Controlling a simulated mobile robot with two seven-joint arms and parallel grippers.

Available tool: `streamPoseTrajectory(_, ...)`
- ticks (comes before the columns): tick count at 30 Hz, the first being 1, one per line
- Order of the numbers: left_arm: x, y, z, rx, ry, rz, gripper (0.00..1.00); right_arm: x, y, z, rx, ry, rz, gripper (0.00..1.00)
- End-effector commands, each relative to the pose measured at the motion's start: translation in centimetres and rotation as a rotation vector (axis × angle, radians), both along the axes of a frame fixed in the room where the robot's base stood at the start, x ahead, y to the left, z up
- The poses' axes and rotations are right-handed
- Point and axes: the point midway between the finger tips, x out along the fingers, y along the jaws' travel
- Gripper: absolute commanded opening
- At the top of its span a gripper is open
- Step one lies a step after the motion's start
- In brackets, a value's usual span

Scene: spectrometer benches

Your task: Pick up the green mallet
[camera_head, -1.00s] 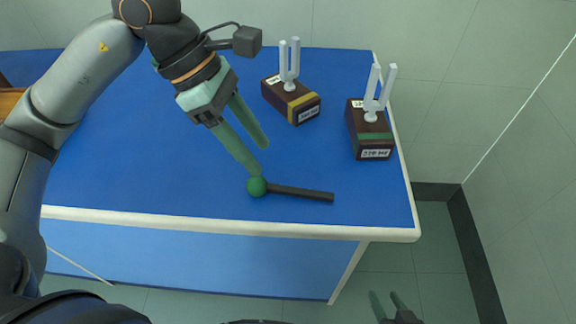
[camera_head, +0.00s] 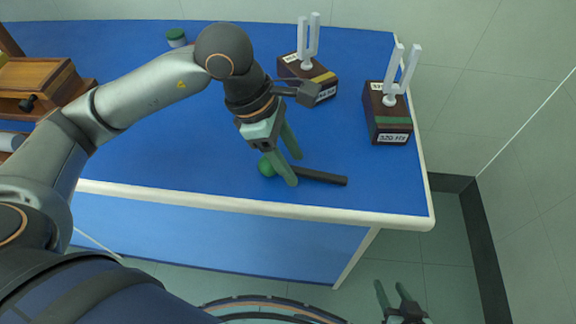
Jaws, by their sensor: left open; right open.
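The green mallet has a round green head (camera_head: 266,169) and a dark handle (camera_head: 322,177). It lies on the blue bench top near the front edge, with the handle pointing right. My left gripper (camera_head: 296,171) is open, with its green fingers pointing down at the mallet beside the head, over the near end of the handle. One finger hides part of the mallet; I cannot tell whether it touches. My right gripper (camera_head: 394,294) is open and empty, low in the view beyond the bench's front edge.
Two tuning forks on dark wooden boxes stand behind, one with a yellow band (camera_head: 322,78) and one with a green band (camera_head: 393,121). The bench top (camera_head: 160,130) is clear left of the mallet.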

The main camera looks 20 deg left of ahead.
Motion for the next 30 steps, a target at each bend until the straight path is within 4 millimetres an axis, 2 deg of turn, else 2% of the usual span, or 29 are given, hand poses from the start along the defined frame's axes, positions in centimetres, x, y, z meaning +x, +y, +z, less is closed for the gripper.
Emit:
streamPoseTrajectory(3,0.07,-0.38,-0.92,-0.001,0.0,0.0,0.54,0.05,-0.06,-0.08,0.0,-0.001,-0.001,0.5)
streamPoseTrajectory(10,0.11,-0.41,-1.02,-0.001,-0.001,0.0,0.54,0.16,-0.09,-0.01,-0.001,-0.003,-0.001,0.5)
streamPoseTrajectory(24,0.1,-0.38,-0.98,-0.001,-0.001,0.0,0.02,0.51,-0.12,0.17,-0.002,-0.011,-0.002,0.5)
streamPoseTrajectory(30,0.11,-0.38,-0.97,-0.001,-0.001,0.0,0.0,0.48,-0.12,0.14,-0.002,-0.01,-0.001,0.5)
